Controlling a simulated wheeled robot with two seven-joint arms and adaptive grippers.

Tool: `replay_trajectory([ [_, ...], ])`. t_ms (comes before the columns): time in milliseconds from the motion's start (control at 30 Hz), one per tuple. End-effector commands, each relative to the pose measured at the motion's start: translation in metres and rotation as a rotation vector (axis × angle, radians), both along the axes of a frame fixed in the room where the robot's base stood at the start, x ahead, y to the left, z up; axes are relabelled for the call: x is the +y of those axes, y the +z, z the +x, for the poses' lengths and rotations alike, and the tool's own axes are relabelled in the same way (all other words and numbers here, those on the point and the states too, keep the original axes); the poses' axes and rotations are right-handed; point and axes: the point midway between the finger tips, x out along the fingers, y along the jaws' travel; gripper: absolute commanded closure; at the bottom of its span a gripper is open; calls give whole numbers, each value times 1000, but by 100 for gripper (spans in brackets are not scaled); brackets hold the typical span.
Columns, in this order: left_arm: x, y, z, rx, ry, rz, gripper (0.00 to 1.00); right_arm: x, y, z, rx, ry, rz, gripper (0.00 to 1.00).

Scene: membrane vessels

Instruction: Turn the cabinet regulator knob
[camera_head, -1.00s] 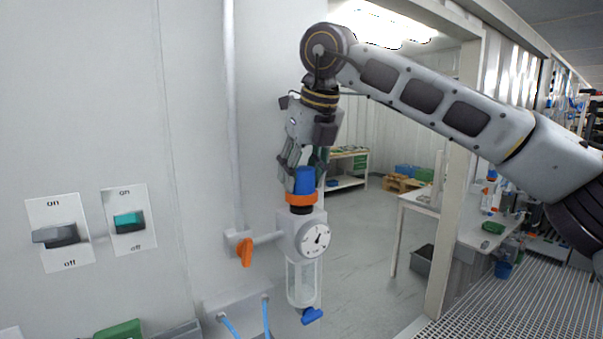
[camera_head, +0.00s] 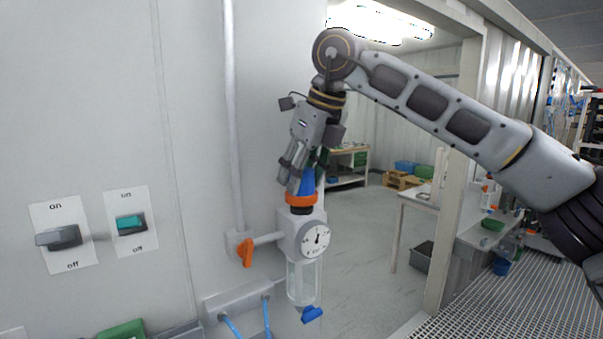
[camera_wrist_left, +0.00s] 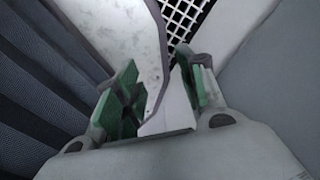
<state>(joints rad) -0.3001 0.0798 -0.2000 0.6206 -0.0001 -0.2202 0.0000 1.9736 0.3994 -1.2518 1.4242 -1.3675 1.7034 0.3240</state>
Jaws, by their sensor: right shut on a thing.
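The regulator hangs on the cabinet wall, with a blue knob (camera_head: 308,184) on top, an orange ring (camera_head: 301,199) under it, a round white gauge (camera_head: 315,240) and a clear bowl (camera_head: 301,281) below. My right gripper (camera_head: 302,180) comes down from above and is shut on the blue knob; its fingers hide part of the knob. The gripper leans, with its top to the right. My left gripper (camera_wrist_left: 160,95) shows only in the left wrist view, with its green-padded fingers apart and no regulator part between them.
An orange valve handle (camera_head: 246,252) sits left of the regulator on its pipe. Two on/off switches, one grey (camera_head: 60,238) and one teal (camera_head: 131,222), are on the wall further left. A bench (camera_head: 425,205) stands to the right, beyond open floor.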

Motion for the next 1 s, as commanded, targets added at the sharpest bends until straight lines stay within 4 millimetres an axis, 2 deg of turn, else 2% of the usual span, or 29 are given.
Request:
replay_trajectory([
  [67,0,0,0,0,0,0,60,0,0,0,0,-1,0,78],
  [100,0,0,0,0,0,0,60,0,0,0,-1,-1,0,52],
  [267,0,0,0,0,0,0,60,0,0,0,-1,-1,0,33],
  [700,2,0,-1,1,0,2,60,-1,3,-1,-1,-1,0,33],
  [1000,1,0,0,1,0,1,60,-8,27,-7,-3,-2,1,33],
])
